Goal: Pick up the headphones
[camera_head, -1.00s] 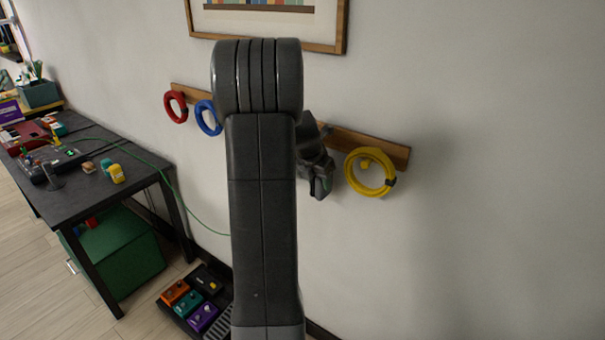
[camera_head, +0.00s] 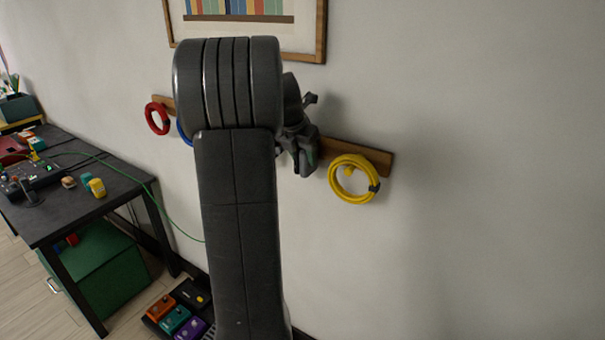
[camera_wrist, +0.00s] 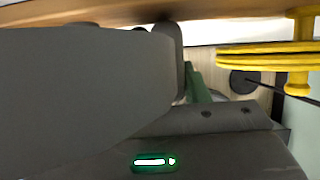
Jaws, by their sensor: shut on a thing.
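My gripper (camera_head: 300,148) is at the wall rail, just left of the yellow cable coil, partly hidden behind my arm in the head view. In the wrist view a large dark grey form (camera_wrist: 75,90) fills the left side, very close to the camera. It appears to be the headphones, held in my gripper, but their full outline does not show. The fingertips and the exact grip are hidden. I cannot make out the headphones apart from the gripper in the head view.
A wooden rail (camera_head: 369,152) runs along the wall with a yellow coil (camera_head: 335,181), a red coil (camera_head: 150,119) and a partly hidden blue coil. A framed picture (camera_head: 321,35) hangs above. A dark desk (camera_head: 60,210) stands left, pedals (camera_head: 175,320) below. The wall at right is bare.

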